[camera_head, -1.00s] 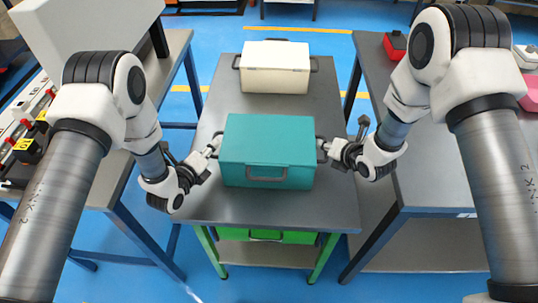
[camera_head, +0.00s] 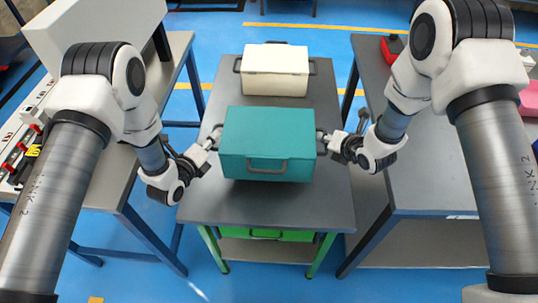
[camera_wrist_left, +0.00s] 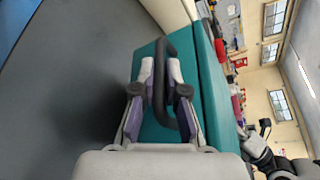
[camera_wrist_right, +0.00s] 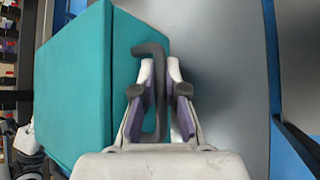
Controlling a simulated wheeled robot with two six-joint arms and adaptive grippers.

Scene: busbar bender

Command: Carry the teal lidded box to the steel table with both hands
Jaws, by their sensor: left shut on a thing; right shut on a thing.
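The teal lidded box (camera_head: 268,140) is level above the grey top of the middle table (camera_head: 268,208), apparently a little clear of it. A dark front handle and a handle at each end show. My left gripper (camera_head: 212,142) is shut on the left end handle, and the left wrist view shows its fingers (camera_wrist_left: 161,80) across the dark bar beside the teal wall (camera_wrist_left: 210,110). My right gripper (camera_head: 328,142) is shut on the right end handle; the right wrist view shows its fingers (camera_wrist_right: 160,85) around that bar. The box's underside is hidden.
A cream box (camera_head: 275,72) with dark handles stands behind on the same table. Grey tables with blue legs flank it, left (camera_head: 95,185) and right (camera_head: 425,180). A green container (camera_head: 265,233) is under the middle table. Blue floor shows between the tables.

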